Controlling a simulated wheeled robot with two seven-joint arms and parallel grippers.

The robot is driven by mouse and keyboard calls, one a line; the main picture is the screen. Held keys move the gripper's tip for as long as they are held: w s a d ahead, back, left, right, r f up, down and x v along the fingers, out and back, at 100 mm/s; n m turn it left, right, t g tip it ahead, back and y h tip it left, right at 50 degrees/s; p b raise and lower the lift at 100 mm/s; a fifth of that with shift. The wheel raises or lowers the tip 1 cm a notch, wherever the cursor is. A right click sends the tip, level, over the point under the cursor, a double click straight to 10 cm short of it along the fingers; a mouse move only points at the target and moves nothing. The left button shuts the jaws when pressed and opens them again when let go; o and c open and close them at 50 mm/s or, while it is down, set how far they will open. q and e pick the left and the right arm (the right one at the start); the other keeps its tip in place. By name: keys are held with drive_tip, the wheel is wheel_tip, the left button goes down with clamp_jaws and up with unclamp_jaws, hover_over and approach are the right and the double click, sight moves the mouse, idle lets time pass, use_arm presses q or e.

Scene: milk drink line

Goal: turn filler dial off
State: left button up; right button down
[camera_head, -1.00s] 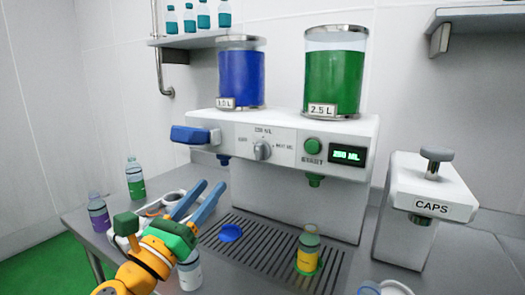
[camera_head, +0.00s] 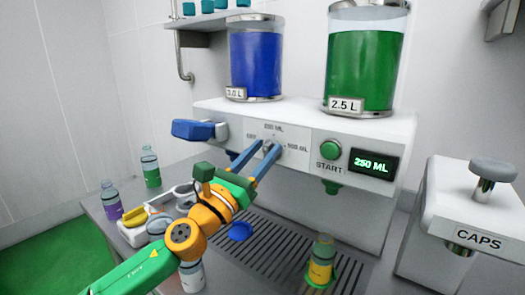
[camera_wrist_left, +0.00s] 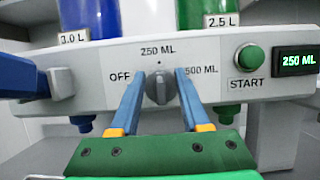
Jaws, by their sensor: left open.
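The filler dial is a grey knob on the front panel of the white filler machine (camera_head: 215,112). In the left wrist view the dial (camera_wrist_left: 158,88) points up at the 250 ML mark, with OFF to its left and 500 ML to its right. My left gripper (camera_head: 257,150) is open, its two blue fingers reaching toward the panel. In the left wrist view the fingers (camera_wrist_left: 157,92) stand on either side of the dial, and I cannot tell whether they touch it. In the head view the fingers partly hide the dial. My right gripper is not in view.
A blue handle (camera_head: 193,130) juts from the machine's left end. A green START button (camera_head: 330,150) and a display (camera_head: 374,164) reading 250 ML are right of the dial. A yellow bottle (camera_head: 321,262) stands on the drip grate. The CAPS dispenser (camera_head: 470,215) stands at right.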

use_arm(q)
drive_tip(key=shift+s+a, duration=0.15)
drive_tip(key=shift+c, duration=0.9)
drive_tip(key=shift+r, duration=0.1)
clamp_jaws()
drive_tip(key=n+p, duration=0.1)
drive_tip(key=n, duration=0.1)
drive_tip(key=n+t+y+p, duration=0.1)
drive_tip(key=shift+r+n+y, duration=0.15)
drive_tip(key=shift+n+y, duration=0.15)
drive_tip(key=shift+n, duration=0.1)
drive_tip(key=n+y+p, duration=0.1)
drive_tip(key=n+p, duration=0.1)
drive_tip(key=n, duration=0.1)
drive_tip(key=n+y+p, duration=0.2)
drive_tip(key=n, duration=0.1)
drive_tip(key=n+y+p, duration=0.1)
drive_tip(key=n+y, duration=0.1)
drive_tip(key=n, duration=0.2)
drive_tip(key=shift+w+a+t+p, duration=0.2)
drive_tip(key=shift+a+t+p, duration=0.1)
drive_tip(key=shift+p, duration=0.1)
drive_tip(key=shift+f+n+y+p, duration=0.3)
drive_tip(key=shift+n+y+p, duration=0.3)
drive_tip(key=shift+n, duration=0.6)
